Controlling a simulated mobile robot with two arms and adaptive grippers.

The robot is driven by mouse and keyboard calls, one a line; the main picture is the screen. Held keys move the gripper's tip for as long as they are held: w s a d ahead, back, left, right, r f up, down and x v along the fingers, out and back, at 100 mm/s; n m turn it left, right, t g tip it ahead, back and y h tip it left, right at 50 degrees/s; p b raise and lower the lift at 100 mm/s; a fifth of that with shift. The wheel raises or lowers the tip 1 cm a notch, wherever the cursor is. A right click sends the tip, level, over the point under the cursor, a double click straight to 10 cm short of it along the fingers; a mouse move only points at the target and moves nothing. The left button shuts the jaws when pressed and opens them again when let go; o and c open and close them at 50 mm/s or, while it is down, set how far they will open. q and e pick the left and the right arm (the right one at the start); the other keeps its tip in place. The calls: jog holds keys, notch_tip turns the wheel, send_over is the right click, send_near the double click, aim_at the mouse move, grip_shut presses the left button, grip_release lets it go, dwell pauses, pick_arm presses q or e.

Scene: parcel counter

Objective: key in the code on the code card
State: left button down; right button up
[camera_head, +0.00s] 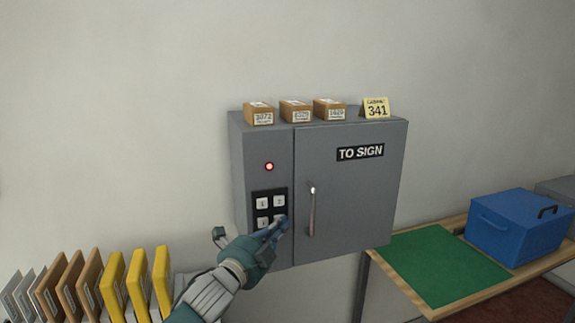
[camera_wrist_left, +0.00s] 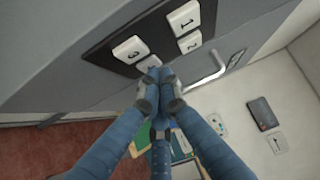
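The yellow code card (camera_head: 376,108) stands on top of the grey cabinet (camera_head: 350,200) and reads 341. The black keypad (camera_head: 270,191) is on the cabinet's left panel, with white keys 1 (camera_head: 262,203) and 2 (camera_head: 278,201) above 3 (camera_head: 262,222). In the left wrist view keys 1 (camera_wrist_left: 184,17), 2 (camera_wrist_left: 189,42) and 3 (camera_wrist_left: 131,50) show clearly. The lower right key (camera_wrist_left: 149,64) is partly covered by my fingertips. My left gripper (camera_head: 280,224) is shut and empty, its fingertips (camera_wrist_left: 157,76) at that key; I cannot tell whether they touch it. My right gripper is out of view.
A red light (camera_head: 269,166) glows above the keypad. A handle (camera_head: 312,212) juts from the door marked TO SIGN. Small boxes (camera_head: 297,112) stand on top. Yellow and brown parcels (camera_head: 138,284) stand lower left. A blue crate (camera_head: 515,230) is on the right table beside a green mat (camera_head: 440,268).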

pick_arm(q)
jog(key=shift+s, duration=0.1)
jog(key=shift+s+d, duration=0.1)
jog(key=shift+s, duration=0.3)
jog(key=shift+p, duration=0.3)
jog(key=s+d+p, duration=0.2)
jog(key=s, duration=0.3)
jog(key=shift+s, duration=0.35)
